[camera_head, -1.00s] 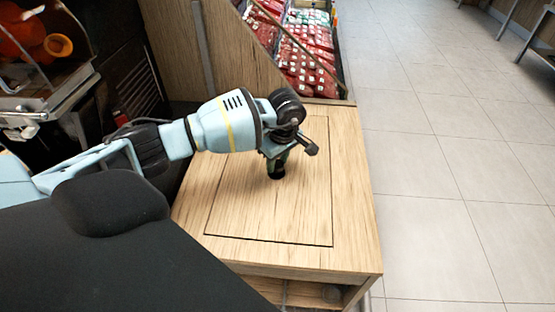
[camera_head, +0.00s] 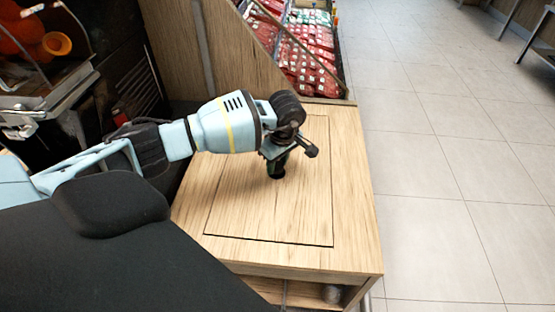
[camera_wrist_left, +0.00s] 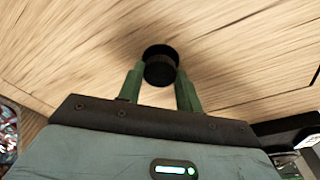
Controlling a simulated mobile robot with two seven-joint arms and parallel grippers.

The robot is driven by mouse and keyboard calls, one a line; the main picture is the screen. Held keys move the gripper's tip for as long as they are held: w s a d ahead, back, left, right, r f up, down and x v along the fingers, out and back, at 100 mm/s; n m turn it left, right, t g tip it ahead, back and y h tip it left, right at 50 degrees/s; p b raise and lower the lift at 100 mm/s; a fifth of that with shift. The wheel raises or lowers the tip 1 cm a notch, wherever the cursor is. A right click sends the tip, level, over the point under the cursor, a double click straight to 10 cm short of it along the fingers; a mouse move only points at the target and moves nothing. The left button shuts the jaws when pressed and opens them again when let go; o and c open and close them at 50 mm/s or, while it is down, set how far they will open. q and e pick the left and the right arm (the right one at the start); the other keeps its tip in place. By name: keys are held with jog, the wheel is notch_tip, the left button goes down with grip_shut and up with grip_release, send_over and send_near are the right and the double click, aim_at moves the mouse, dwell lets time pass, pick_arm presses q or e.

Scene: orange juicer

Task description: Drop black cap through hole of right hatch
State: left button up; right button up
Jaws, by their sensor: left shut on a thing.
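The wooden hatch (camera_head: 265,218) is a square panel set flush in the counter top, outlined by a thin dark seam. My left gripper (camera_head: 277,168) is above its middle, pointing down, with green fingers close to the surface. In the left wrist view my left gripper (camera_wrist_left: 160,80) is shut on the black cap (camera_wrist_left: 160,72), a short, dark round piece between the fingertips. A dark patch lies right at the fingertips in the head view. The cap and the hatch's hole cannot be clearly told apart there. My right gripper is not in view.
The wooden counter (camera_head: 352,220) has bare top around the hatch. A bin of red packets (camera_head: 312,60) stands behind it. The juicer with oranges (camera_head: 25,40) is at the upper left. Tiled floor (camera_head: 440,180) lies open to the right.

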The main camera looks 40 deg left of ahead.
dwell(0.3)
pick_arm(q)
jog(key=o, duration=1.3)
jog(key=shift+o, duration=0.2)
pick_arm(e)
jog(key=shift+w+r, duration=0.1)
pick_arm(q)
jog(key=shift+r+p, duration=2)
jog(key=shift+r, duration=1.6)
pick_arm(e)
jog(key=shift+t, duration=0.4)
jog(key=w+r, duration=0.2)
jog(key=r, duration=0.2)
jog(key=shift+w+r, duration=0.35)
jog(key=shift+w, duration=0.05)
pick_arm(q)
jog(key=shift+f, duration=0.1)
